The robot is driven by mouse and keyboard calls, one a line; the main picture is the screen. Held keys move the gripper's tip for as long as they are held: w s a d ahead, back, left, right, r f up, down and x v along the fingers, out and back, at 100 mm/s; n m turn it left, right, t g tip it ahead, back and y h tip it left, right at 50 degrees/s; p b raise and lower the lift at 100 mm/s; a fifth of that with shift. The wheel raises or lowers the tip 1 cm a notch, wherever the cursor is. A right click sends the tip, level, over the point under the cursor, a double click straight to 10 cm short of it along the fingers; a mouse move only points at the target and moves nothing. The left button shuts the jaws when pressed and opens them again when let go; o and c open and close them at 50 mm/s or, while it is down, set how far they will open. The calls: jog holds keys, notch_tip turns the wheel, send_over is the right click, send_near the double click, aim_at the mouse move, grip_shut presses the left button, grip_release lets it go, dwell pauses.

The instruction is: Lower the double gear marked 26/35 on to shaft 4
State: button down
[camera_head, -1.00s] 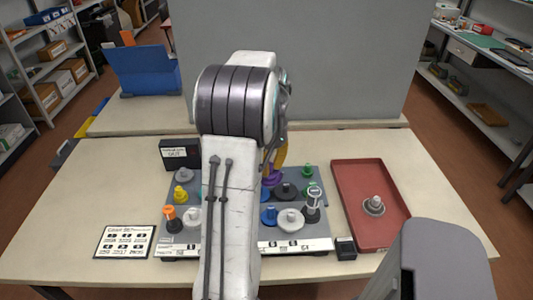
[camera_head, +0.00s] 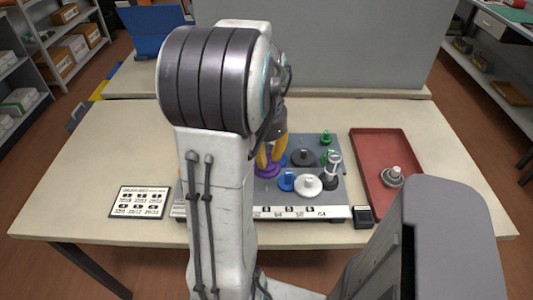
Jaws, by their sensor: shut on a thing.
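My gripper (camera_head: 270,157) has orange-yellow fingers and is shut on a purple gear (camera_head: 267,171), with its tips pointing down over the grey board (camera_head: 343,197). I cannot read a marking on the purple gear, nor tell whether it touches the board or a shaft. The board carries several gears on shafts: a blue one (camera_head: 287,181), a white one (camera_head: 308,185), a dark grey one (camera_head: 303,157) and green ones (camera_head: 326,138). The label strip (camera_head: 300,212) along the board's front edge is too small to read surely. My arm hides the left part of the board.
A red tray (camera_head: 370,146) to the right holds a grey gear (camera_head: 392,177). A tall grey-and-black piece (camera_head: 333,171) stands at the board's right. A small black box (camera_head: 362,217) is at its front right corner. A printed card (camera_head: 140,202) lies left.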

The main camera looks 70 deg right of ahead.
aim_at(266, 186)
jog(key=shift+f+b, duration=1.05)
jog(key=shift+f, duration=0.35)
jog(key=shift+f, duration=0.15)
jog(key=shift+f+b, duration=1.45)
jog(key=shift+f, duration=0.35)
jog(key=shift+f+b, duration=0.95)
jog(key=shift+f, duration=0.35)
dwell(1.4)
dwell(0.4)
jog(key=c, duration=1.1)
grip_release()
jog(key=shift+c, duration=0.2)
notch_tip(266, 186, up, 12)
jog(key=shift+r, duration=0.1)
